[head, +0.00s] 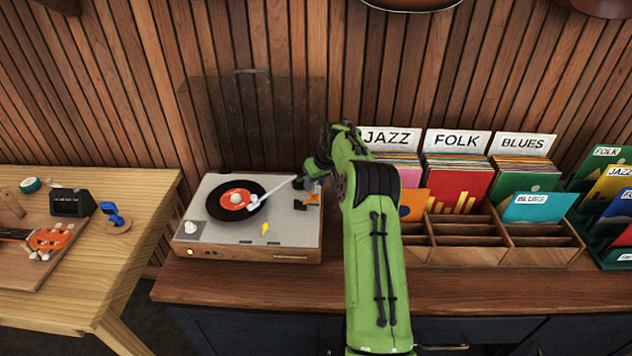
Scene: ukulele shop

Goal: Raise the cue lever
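A record player (208,228) with a light grey top and wooden front stands on the dark wood counter. A black record (223,212) with an orange label lies on its platter. The white tonearm (275,190) reaches from the back right, with its head over or on the record's right part; contact cannot be told. Small dark and orange parts (312,199) show near the tonearm's base. I cannot clearly make out the cue lever there. My gripper (314,170) is above the player's back right corner, close to the tonearm base. Its fingers are small, dark and partly hidden by my green arm.
A clear raised lid (250,120) stands behind the player. A small yellow piece (264,229) lies on the player's top. Right of my arm is a wooden record rack (545,256) with jazz, folk and blues sleeves. A lighter table (75,305) stands left, holding ukulele parts.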

